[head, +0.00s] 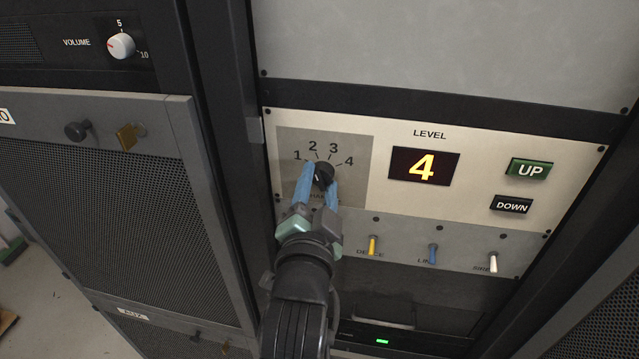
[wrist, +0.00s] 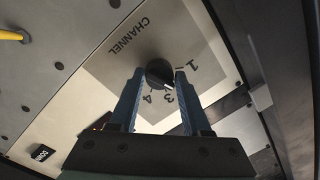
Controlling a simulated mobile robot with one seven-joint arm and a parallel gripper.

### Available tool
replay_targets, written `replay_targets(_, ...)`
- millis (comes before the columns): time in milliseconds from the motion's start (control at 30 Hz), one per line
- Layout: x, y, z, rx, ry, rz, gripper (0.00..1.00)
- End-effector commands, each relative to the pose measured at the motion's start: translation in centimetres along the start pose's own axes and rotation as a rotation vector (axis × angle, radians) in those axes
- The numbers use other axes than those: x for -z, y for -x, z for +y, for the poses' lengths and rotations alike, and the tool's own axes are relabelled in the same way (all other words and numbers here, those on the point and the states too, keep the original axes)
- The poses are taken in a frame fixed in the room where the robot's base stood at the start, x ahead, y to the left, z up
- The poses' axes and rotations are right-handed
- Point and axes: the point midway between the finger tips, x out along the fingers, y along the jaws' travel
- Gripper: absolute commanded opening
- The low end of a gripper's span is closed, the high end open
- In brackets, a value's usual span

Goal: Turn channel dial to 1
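The black round channel dial (head: 323,173) sits on a grey square of the cream panel, under the numbers 1 to 4. It also shows in the wrist view (wrist: 159,72), with a white mark on its edge facing roughly between 2 and 3; the exact setting is hard to tell. My gripper (head: 320,180) has its two blue fingers on either side of the dial. In the wrist view, my gripper (wrist: 159,76) is open, with narrow gaps seeming to show between fingertips and dial. The right finger hides the 2 there. In the head view the fingers partly cover the CHANNEL label.
Right of the dial are a LEVEL display (head: 423,166) reading 4, a green UP button (head: 529,169) and a black DOWN button (head: 512,204). Yellow (head: 373,245), blue (head: 432,253) and white (head: 492,261) levers stand below. A volume knob (head: 121,46) is at upper left.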

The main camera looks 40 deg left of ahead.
Motion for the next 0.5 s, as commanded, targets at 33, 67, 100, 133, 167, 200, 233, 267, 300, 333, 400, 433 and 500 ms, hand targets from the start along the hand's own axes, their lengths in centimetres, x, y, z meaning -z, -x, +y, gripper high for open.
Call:
replay_targets(33,-0.03,0.01,0.12,-0.003,0.0,-0.001,0.28)
replay_targets(67,-0.04,0.01,0.13,-0.003,0.0,-0.001,0.23)
replay_targets(100,-0.04,0.01,0.14,-0.003,0.0,-0.001,0.16)
replay_targets(133,-0.04,0.01,0.14,-0.003,0.0,-0.001,0.1)
replay_targets(167,-0.05,0.01,0.15,-0.003,0.0,-0.001,0.05)
replay_targets(200,-0.05,0.01,0.16,-0.004,0.0,-0.002,0.0)
replay_targets(233,-0.06,0.01,0.17,-0.004,0.0,-0.002,0.0)
replay_targets(267,-0.06,0.01,0.17,-0.004,0.0,-0.002,0.0)
replay_targets(300,-0.07,0.01,0.18,-0.004,0.001,-0.002,0.0)
replay_targets(333,-0.07,0.01,0.19,-0.004,0.002,-0.002,0.0)
replay_targets(400,-0.07,0.01,0.21,-0.005,0.008,-0.003,0.0)
replay_targets(433,-0.08,0.01,0.21,-0.005,0.013,-0.003,0.0)
replay_targets(500,-0.08,0.0,0.22,-0.007,0.03,-0.004,0.0)
